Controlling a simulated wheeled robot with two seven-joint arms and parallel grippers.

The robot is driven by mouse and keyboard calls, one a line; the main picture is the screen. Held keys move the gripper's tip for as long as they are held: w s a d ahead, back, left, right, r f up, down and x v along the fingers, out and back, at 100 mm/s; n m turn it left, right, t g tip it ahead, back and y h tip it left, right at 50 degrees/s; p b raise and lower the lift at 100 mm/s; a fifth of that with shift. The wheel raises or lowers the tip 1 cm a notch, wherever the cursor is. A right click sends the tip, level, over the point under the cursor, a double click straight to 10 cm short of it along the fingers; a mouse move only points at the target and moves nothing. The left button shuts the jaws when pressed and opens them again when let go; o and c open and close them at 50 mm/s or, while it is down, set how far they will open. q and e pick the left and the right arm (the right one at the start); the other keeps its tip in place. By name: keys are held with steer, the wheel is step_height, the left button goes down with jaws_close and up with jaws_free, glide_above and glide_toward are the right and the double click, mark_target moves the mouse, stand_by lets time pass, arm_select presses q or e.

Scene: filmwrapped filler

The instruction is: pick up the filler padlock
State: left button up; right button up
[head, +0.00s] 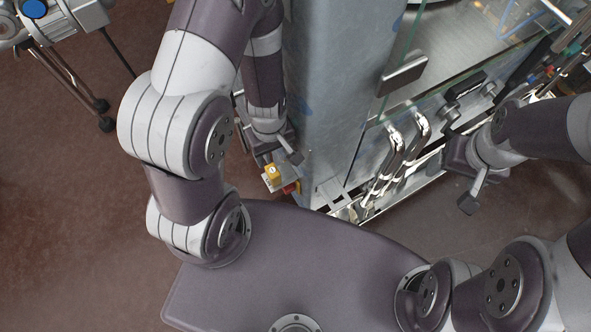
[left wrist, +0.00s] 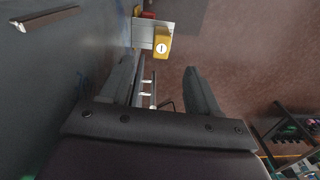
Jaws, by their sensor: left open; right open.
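The yellow padlock (head: 271,173) hangs by a small metal plate at the lower left of the grey machine column. In the left wrist view the padlock (left wrist: 162,44) shows its round keyhole face, in front of a pale metal bracket (left wrist: 146,33). My left gripper (head: 277,153) is open and empty beside the column, just above the padlock in the head view. In the left wrist view its open fingers (left wrist: 162,72) point toward the padlock, which appears beyond the tips, between their lines. My right gripper (head: 460,182) is open and empty at the right, away from the padlock.
The tall grey column (head: 333,95) stands close to the right of my left gripper. A glass-fronted machine with a dark handle (head: 403,75) and bright metal handles (head: 392,158) lies to its right. A small red part (head: 291,188) sits beside the padlock. Brown floor (head: 60,200) is free at left.

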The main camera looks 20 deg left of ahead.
mark_target(272, 170)
arm_select(q)
steer(key=f+b, duration=0.1)
steer(key=a+f+b, duration=0.1)
steer(key=f, duration=0.1)
steer(key=shift+a+n, duration=0.2)
steer(key=shift+n, duration=0.2)
steer(key=f+b, duration=0.2)
steer(key=f, duration=0.1)
steer(key=f+b, duration=0.1)
steer(key=shift+w+d+f, duration=0.15)
steer(key=shift+d+f, duration=0.1)
steer(key=shift+d, duration=0.1)
steer(key=f+b, duration=0.3)
steer(key=f, duration=0.2)
steer(key=shift+a, duration=0.2)
steer(key=shift+f, duration=0.15)
steer(key=shift+d, duration=0.1)
arm_select(e)
step_height(272, 170, down, 8)
steer(key=a, duration=0.1)
steer(key=shift+s+r, duration=0.2)
steer(key=shift+s, duration=0.05)
arm_select(q)
steer(key=c, duration=1.1)
